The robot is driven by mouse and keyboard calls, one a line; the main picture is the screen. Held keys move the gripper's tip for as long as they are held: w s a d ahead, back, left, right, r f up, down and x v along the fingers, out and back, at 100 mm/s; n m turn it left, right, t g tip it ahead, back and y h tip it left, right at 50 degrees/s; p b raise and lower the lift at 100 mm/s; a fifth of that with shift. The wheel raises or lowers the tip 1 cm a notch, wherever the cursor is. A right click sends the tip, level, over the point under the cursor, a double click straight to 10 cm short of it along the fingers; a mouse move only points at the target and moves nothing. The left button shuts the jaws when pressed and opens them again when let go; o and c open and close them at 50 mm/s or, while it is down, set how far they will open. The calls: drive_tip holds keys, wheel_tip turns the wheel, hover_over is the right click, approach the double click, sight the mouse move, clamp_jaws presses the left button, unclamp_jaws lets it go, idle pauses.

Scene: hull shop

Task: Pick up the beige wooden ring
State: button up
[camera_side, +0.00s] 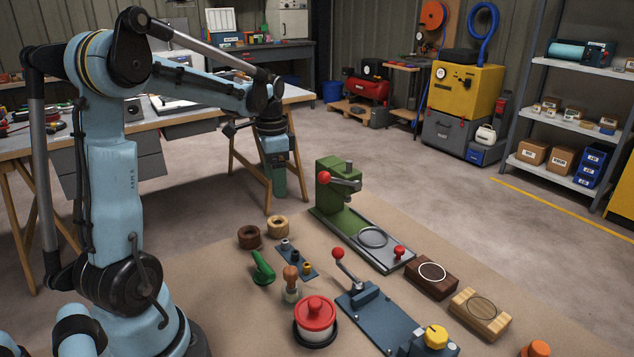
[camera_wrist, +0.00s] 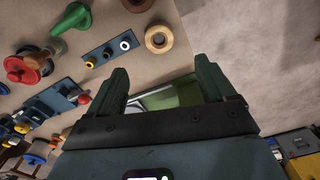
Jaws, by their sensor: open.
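The beige wooden ring (camera_side: 270,227) lies flat on the tan mat in the side view, just right of a dark brown wooden ring (camera_side: 249,236). In the wrist view the beige ring (camera_wrist: 149,41) lies above the gap between the fingertips, fully visible. My gripper (camera_side: 280,194) hangs above and behind the two rings in the side view, pointing down. Its two green fingers are open and empty in the wrist view (camera_wrist: 163,72). The ring is clear of both fingers. The dark brown ring is cut off at the wrist view's top edge (camera_wrist: 138,5).
A green press (camera_side: 335,189) with a red-knobbed lever stands right of my gripper. A blue plate with small bushings (camera_side: 300,267), a green handle (camera_side: 262,270) and a red-lidded pot (camera_side: 315,318) lie nearer. A workbench (camera_side: 180,118) stands behind. The mat left of the brown ring is bare.

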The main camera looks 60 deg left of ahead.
sight(278, 219)
drive_tip(key=shift+f, duration=5.95)
drive_tip(key=c, duration=1.1)
drive_tip(key=shift+r, duration=0.15)
